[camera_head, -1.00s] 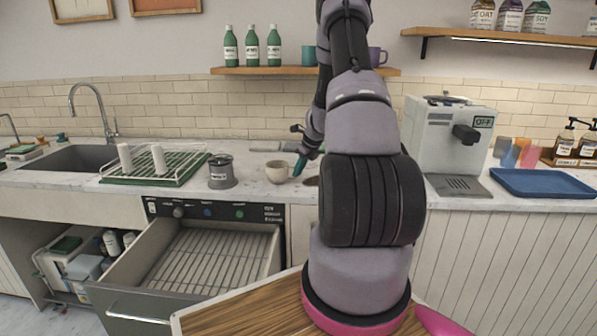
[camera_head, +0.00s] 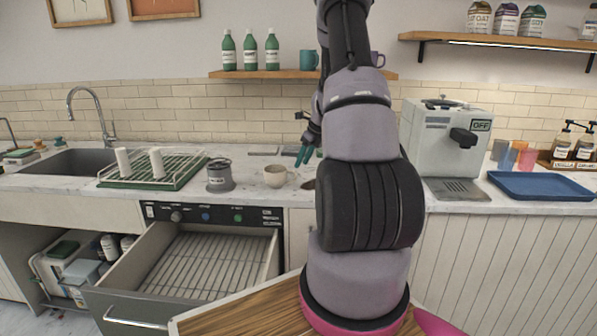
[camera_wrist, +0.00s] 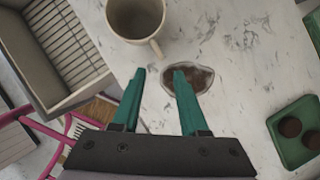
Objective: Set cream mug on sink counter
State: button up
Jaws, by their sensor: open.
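The cream mug (camera_head: 275,176) stands upright on the sink counter (camera_head: 262,198), to the right of a grey canister. In the wrist view the mug (camera_wrist: 134,16) is at the top, cut by the frame edge, with its handle pointing toward my gripper. My gripper (camera_wrist: 160,74) is open, its two green fingers empty and apart from the mug. In the head view my gripper (camera_head: 304,155) is just right of the mug, partly hidden by my arm.
A grey canister (camera_head: 220,175) and a dish rack (camera_head: 190,169) stand left of the mug, with the sink (camera_head: 70,162) beyond. An open drawer (camera_head: 215,250) juts out below. A green tray (camera_wrist: 296,131) with dark round pieces lies right in the wrist view.

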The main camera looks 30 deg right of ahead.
jog(key=s+a+r+n, duration=0.3)
jog(key=a+r+n, duration=0.15)
jog(key=r, duration=0.35)
jog(key=s+a+r+n+t, duration=0.1)
jog(key=s+a+r+n, duration=0.3)
jog(key=r, duration=0.3)
jog(key=s+a+r+n, duration=0.2)
jog(key=a+r+n, duration=0.2)
jog(key=a+r, duration=0.3)
jog(key=s+a+r+n+t, duration=0.1)
jog(key=s+a+r+n, duration=0.3)
jog(key=s+n, duration=0.4)
jog(key=s+a+r+n, duration=0.4)
jog(key=s+a+n, duration=0.2)
jog(key=s, duration=0.6)
jog(key=shift+s+a+r+n+t, duration=0.2)
jog(key=shift+n+t, duration=0.2)
jog(key=shift+n, duration=0.45)
